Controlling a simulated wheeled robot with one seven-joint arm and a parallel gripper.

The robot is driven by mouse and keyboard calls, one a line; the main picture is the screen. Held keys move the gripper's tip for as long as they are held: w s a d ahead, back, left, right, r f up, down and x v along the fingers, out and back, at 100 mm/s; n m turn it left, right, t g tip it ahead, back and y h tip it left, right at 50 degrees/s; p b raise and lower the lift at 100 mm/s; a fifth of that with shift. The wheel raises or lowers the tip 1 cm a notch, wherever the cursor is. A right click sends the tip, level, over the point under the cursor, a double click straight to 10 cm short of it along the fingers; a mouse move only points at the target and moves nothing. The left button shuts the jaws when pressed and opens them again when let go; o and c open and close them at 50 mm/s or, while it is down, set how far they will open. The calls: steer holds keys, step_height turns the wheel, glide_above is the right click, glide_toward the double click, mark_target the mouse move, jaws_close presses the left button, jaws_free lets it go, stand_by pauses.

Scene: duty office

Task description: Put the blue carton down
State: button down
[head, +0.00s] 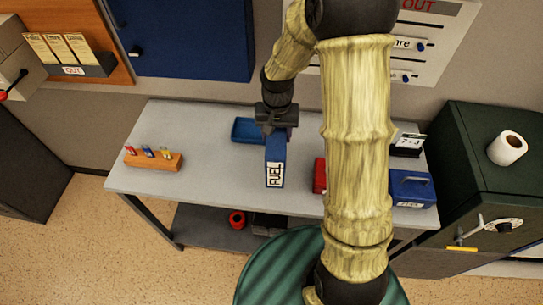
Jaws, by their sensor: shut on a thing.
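The blue carton (275,152) is a tall narrow box with a white label reading FUEL on its front. It is upright over the middle of the grey table (215,182). My gripper (276,128) is shut on the carton's top from above. I cannot tell whether the carton's base touches the table or hangs just above it. The carton's back is hidden.
A blue tray (242,130) lies just behind and left of the carton. A wooden block (154,160) with coloured pieces stands at the left. A red object (319,175) and a blue box (411,188) are at the right, partly behind my arm. The table's front left is clear.

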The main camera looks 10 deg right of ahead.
steer(key=shift+m, duration=0.5)
steer(key=d, duration=0.2)
steer(key=w+d, duration=0.1)
steer(key=d, duration=0.1)
steer(key=shift+r, duration=0.25)
steer(key=shift+f+p, duration=1)
steer(key=shift+f, duration=1.95)
steer(key=shift+f+p, duration=0.75)
steer(key=shift+f, duration=1.3)
